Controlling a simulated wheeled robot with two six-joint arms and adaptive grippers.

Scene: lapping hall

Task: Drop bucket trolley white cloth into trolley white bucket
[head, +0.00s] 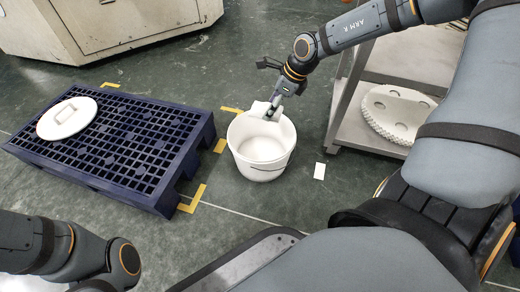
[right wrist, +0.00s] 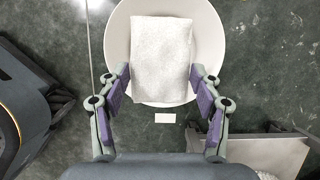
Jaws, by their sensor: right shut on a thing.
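The white bucket (head: 262,160) stands upright on the green floor, open at the top; it also shows in the right wrist view (right wrist: 212,40). The white cloth (right wrist: 161,55) is a pale textured rectangle. My right gripper (right wrist: 160,80) is shut on the cloth, with a finger on either side of it. In the head view the right gripper (head: 273,108) is over the far rim of the bucket, with the cloth (head: 260,109) hanging there. In the right wrist view the cloth overlaps the bucket's opening. Part of my left arm shows at lower left, but its gripper does not.
A blue pallet (head: 120,142) with a white lid (head: 67,118) lies left of the bucket. A metal shelf unit (head: 347,128) holding a white toothed disc (head: 398,112) stands at right. A beige machine (head: 100,25) is at the back left. Yellow floor marks lie near the pallet.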

